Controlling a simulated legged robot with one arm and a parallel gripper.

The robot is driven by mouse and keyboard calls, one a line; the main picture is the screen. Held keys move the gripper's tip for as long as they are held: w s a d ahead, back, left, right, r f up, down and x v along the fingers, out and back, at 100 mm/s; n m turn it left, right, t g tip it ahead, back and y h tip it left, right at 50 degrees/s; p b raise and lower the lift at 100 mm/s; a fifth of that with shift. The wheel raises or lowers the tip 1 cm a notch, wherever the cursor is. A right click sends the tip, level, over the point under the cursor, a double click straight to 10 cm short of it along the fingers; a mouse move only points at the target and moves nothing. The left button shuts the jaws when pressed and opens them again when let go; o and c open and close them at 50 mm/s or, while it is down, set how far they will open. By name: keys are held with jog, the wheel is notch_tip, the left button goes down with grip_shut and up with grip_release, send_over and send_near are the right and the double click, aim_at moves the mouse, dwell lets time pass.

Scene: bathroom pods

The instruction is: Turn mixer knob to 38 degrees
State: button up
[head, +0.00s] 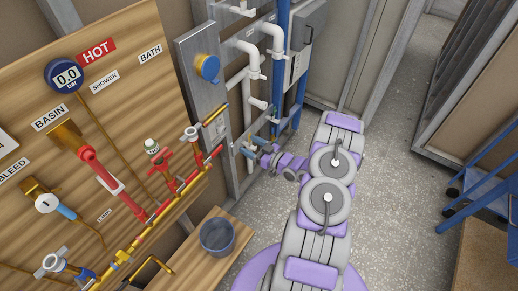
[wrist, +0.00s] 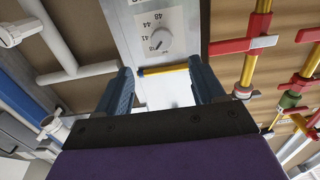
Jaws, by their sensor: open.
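The mixer knob (wrist: 160,39) is a round pale knob on a white dial plate (wrist: 179,18) in the wrist view. The dial's printed numbers appear upside down; 41, 44 and 48 can be made out. A dark mark shows at the knob's lower left. My gripper (wrist: 160,67) is open and empty, its two blue-grey fingers on either side of the picture's middle, below the knob and apart from it. In the head view, my gripper (head: 249,147) is at the grey post, small and partly hidden by my arm. I cannot make out the knob there.
A yellow rod (wrist: 163,69) crosses between the fingertips in the wrist view; its depth is unclear. Red and yellow pipes (head: 170,205) run left of my arm on a wooden board. White pipes (head: 247,75) stand behind. A bucket (head: 217,236) sits on a wooden bench.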

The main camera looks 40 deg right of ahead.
jog(key=shift+v, duration=1.85)
jog(key=w+d+r+g+h, duration=0.2)
jog(key=w+r+g+h, duration=0.3)
jog(key=w+r+g, duration=0.15)
jog(key=s+a+r+m+g+h, duration=0.1)
jog(key=s+r+g+h, duration=0.1)
jog(key=r, duration=0.3)
jog(key=s+a+r+g+h, duration=0.2)
jog(key=s+r, duration=0.1)
jog(key=r, duration=0.2)
jog(key=s+a+r+m+g+y, duration=0.1)
jog(key=s+a+r, duration=0.3)
jog(key=s+a, duration=0.4)
jog(key=s+a+r+m+g+y, duration=0.1)
jog(key=s+a+r+g, duration=0.3)
jog(key=s+a, duration=0.4)
jog(key=s+a+r+m+g, duration=0.1)
jog(key=s+a+r+g, duration=0.2)
jog(key=s+a, duration=0.5)
jog(key=s+r, duration=0.1)
jog(key=s, duration=1)
jog(key=shift+s+a+r+y, duration=0.2)
jog(key=shift+s+r+y, duration=0.1)
jog(key=shift+y, duration=0.1)
